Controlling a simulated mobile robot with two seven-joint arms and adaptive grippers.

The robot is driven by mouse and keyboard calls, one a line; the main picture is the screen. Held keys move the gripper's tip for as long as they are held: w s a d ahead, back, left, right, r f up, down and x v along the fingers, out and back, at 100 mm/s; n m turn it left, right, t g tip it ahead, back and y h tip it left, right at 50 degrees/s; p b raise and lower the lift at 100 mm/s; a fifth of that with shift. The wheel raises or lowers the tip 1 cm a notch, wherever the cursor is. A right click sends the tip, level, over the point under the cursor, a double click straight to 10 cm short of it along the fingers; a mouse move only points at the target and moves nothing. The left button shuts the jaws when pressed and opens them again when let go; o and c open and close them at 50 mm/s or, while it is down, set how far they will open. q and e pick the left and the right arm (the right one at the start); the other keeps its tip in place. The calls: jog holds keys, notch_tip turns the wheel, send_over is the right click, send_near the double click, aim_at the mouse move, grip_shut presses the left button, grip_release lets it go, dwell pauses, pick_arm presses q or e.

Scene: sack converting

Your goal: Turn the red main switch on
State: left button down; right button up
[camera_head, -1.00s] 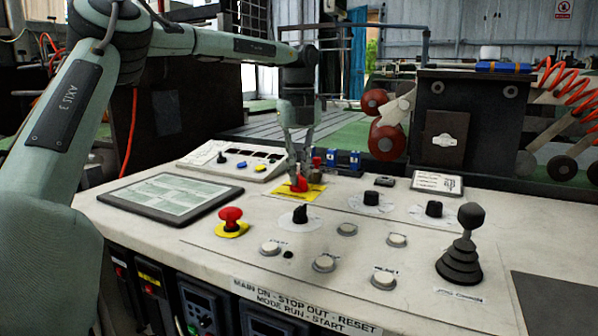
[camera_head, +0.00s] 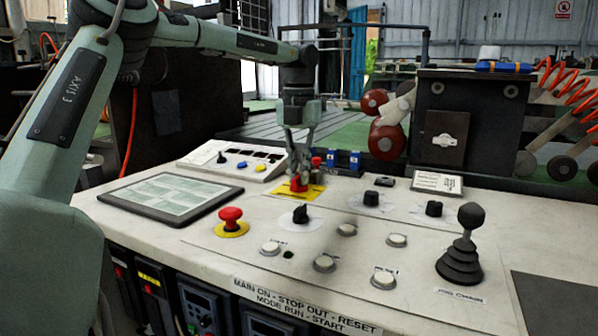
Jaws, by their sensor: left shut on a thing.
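The red main switch (camera_head: 297,186) sits on a yellow plate (camera_head: 309,193) near the back middle of the light console. My left gripper (camera_head: 301,178) points down from above and is shut on the red switch. The fingers cover much of the switch, so its exact angle is hard to tell. My right gripper is not in view.
A red mushroom button (camera_head: 231,217) stands front left of the switch, beside a flat screen (camera_head: 172,198). Black knobs, several white buttons and a tall black joystick (camera_head: 463,250) occupy the console. A small switch box (camera_head: 236,162) stands behind left.

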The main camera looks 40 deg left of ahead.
aim_at(299, 175)
pick_arm(q)
jog(key=m, duration=0.5)
jog(key=shift+m, duration=2.6)
jog(key=c, duration=1.6)
grip_release()
notch_tip(299, 175, up, 12)
